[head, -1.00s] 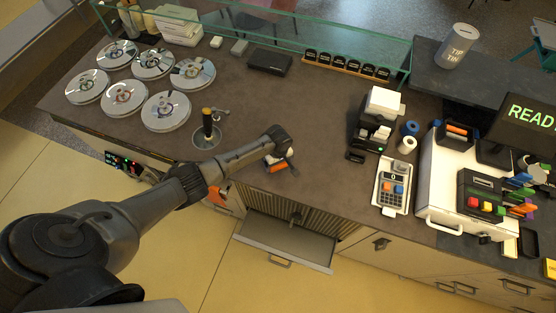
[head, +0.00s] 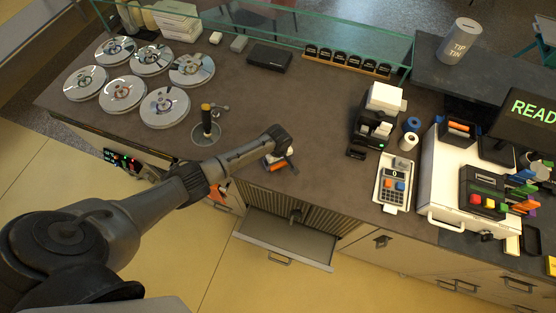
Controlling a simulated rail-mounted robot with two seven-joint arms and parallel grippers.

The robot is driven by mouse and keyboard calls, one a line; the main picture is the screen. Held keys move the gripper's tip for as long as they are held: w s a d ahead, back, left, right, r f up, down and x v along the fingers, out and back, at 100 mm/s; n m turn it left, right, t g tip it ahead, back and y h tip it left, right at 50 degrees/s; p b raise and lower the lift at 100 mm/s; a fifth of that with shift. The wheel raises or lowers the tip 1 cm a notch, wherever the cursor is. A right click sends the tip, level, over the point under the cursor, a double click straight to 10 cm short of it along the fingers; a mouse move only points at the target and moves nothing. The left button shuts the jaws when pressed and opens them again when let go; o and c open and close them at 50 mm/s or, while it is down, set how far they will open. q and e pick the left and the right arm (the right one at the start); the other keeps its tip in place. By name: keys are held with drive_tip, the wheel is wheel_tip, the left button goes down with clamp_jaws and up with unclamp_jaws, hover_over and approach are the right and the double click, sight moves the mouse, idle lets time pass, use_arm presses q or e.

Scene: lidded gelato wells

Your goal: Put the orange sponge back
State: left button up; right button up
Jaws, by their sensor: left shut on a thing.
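The orange sponge (head: 277,166) is small in the head view, low on the brown counter near its front edge. My left gripper (head: 282,159) is over it and shut on it. My wrist hides part of the sponge and the fingers, so I cannot tell whether the sponge touches the counter. My right gripper is not in view.
An open drawer (head: 285,241) juts from the counter front below my gripper. A round sink-like well (head: 207,139) with an upright handle is to the left, near several round lids (head: 164,107). A card terminal (head: 395,182) and a white cash unit (head: 440,187) stand right. The middle counter is clear.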

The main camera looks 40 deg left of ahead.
use_arm(q)
drive_tip(key=shift+f, duration=0.45)
drive_tip(key=o, duration=0.8)
drive_tip(key=shift+o, duration=0.2)
drive_tip(key=shift+r, duration=0.15)
wheel_tip(320, 180, up, 6)
drive_tip(key=p, duration=0.5)
drive_tip(key=shift+f+p, duration=0.25)
drive_tip(key=shift+p, duration=0.15)
drive_tip(key=shift+r+p, duration=0.8)
drive_tip(key=shift+r, duration=0.35)
